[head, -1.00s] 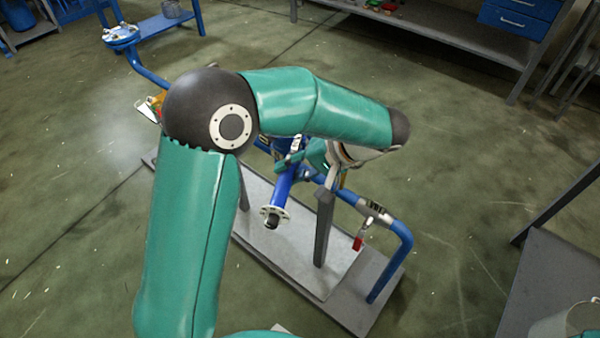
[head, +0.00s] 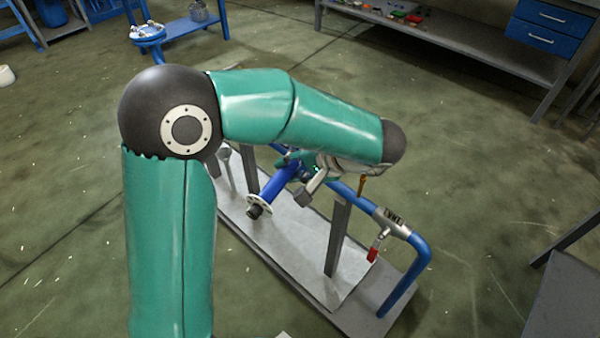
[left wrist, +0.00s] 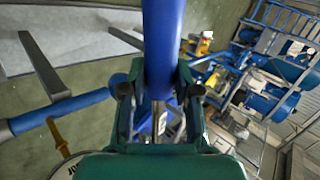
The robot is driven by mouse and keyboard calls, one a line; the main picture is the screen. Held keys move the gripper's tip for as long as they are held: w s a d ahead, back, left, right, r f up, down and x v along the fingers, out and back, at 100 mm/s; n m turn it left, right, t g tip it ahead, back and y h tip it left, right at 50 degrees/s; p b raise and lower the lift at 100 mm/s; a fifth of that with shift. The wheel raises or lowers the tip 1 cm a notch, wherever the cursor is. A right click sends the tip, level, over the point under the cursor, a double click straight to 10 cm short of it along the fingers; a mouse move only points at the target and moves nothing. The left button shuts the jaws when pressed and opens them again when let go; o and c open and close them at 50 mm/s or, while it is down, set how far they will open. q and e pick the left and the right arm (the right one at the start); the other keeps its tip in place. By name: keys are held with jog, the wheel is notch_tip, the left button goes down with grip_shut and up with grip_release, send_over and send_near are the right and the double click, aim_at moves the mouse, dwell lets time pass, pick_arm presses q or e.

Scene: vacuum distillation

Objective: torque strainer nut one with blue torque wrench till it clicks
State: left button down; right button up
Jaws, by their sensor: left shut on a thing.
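The blue torque wrench (head: 280,182) shows as a dark-blue bar slanting down-left from under my left arm. A pale disc and a dark tip show at its lower end; I cannot tell if the disc belongs to it. My left gripper (head: 312,170), partly hidden under my forearm, is shut on the bar. In the left wrist view, the gripper (left wrist: 157,95) has the blue bar (left wrist: 163,45) between its fingers, with a thin metal rod beyond it. The strainer and its nut one are not clearly visible; I cannot tell whether the wrench is seated on the nut. My right gripper is out of view.
A light-blue pipe (head: 425,258) with a red-handled valve (head: 372,255) runs over a grey base plate (head: 372,323). A grey post (head: 338,238) stands close to the gripper. A grey table (head: 570,305) is at the lower right. Open floor surrounds the base plate.

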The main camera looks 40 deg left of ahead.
pick_arm(q)
jog(key=shift+a, duration=0.2)
jog(key=shift+s+a+m+t+b, duration=0.15)
jog(key=shift+a+m+t+b, duration=0.6)
jog(key=shift+a+m+t, duration=0.6)
jog(key=shift+a+g, duration=0.25)
jog(key=shift+g, duration=0.1)
jog(key=shift+a+m+t+b, duration=0.75)
jog(key=shift+a+m+t, duration=0.1)
jog(key=shift+a, duration=0.65)
